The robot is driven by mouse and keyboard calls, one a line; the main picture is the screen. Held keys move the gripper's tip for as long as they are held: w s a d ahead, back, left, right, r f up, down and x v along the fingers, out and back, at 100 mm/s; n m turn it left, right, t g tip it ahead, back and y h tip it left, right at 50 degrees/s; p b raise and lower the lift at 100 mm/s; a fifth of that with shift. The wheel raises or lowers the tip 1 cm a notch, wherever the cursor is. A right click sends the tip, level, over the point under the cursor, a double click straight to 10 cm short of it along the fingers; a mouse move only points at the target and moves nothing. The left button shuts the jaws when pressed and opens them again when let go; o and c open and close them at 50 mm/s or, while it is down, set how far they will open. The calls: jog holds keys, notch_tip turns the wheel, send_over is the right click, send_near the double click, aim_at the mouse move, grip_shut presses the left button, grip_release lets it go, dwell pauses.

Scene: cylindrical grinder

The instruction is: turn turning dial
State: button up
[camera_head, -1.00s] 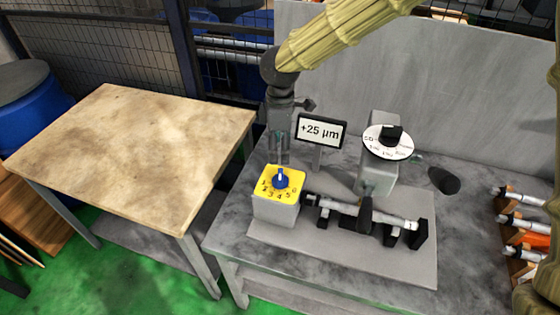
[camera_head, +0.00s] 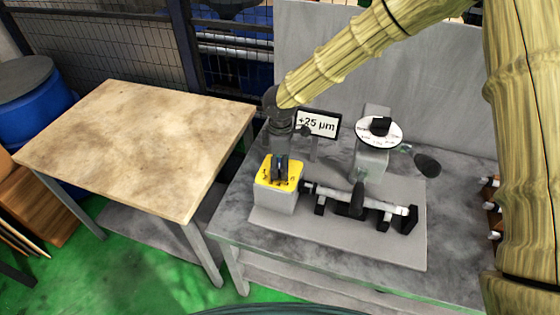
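A grey box with a yellow dial face (camera_head: 293,174) and printed numbers stands at the left of the grey plate. Its blue knob, clear to see earlier, is now mostly hidden behind my gripper (camera_head: 280,177). My gripper points down, with its fingertips at the middle of the yellow face, at the knob. I cannot tell whether the fingers touch the knob or are closed on it. A second dial, a white disc (camera_head: 365,137) with a black knob (camera_head: 380,126), tops the grey post behind, clear of my gripper.
A sign reading "+25 µm" (camera_head: 318,124) stands close behind my gripper, partly covered. A shaft (camera_head: 384,205) on black supports lies right of the yellow dial. A black handle (camera_head: 427,165) sticks out at the right. A bare wooden-topped table (camera_head: 130,140) is at the left.

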jog(key=shift+s+r, duration=0.55)
jog(key=shift+s, duration=0.15)
jog(key=shift+w+f, duration=0.6)
jog(key=shift+w, duration=0.15)
jog(key=c, duration=0.7)
jog(key=shift+s+r, duration=0.1)
jog(key=c, duration=0.3)
jog(key=shift+s+r, duration=0.15)
jog(key=shift+w+m+b, duration=0.2)
jog(key=shift+m+b, duration=0.25)
jog(key=shift+m, duration=0.25)
jog(key=shift+r+m+b, duration=0.1)
jog(key=shift+m+b, duration=0.5)
jog(key=shift+m, duration=1.6)
